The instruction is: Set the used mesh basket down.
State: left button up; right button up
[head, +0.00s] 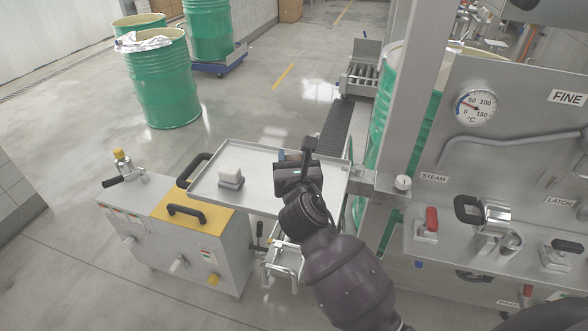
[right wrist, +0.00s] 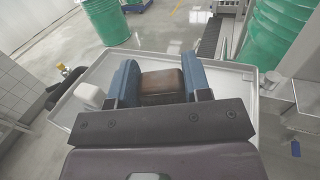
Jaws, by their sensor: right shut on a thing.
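My right gripper (head: 308,152) is over the right part of a shallow metal tray (head: 262,156), its arm reaching up from the bottom of the head view. In the right wrist view its two blue fingers are shut on a brown, box-shaped thing (right wrist: 162,86), which I take to be the used mesh basket; no mesh can be made out. In the head view the gripper hides most of it. I cannot tell whether it touches the tray. My left gripper is not in view.
A white block on a grey base (head: 230,177) sits on the tray's left part. A yellow-topped machine (head: 180,206) stands to the left. A steel panel (head: 545,125) with a gauge and handles rises at the right. Green drums (head: 165,85) stand behind. The tray's middle is bare.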

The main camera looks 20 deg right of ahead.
jog(key=shift+f+b, duration=0.3)
jog(key=shift+f, duration=1.15)
jog(key=shift+f, duration=0.15)
jog(key=o, duration=1)
jog(key=shift+c, duration=0.2)
jog(key=shift+s, duration=0.1)
jog(key=s+a, duration=0.2)
jog(key=s, duration=0.9)
jog(key=shift+s+a, duration=0.2)
jog(key=shift+s, duration=0.1)
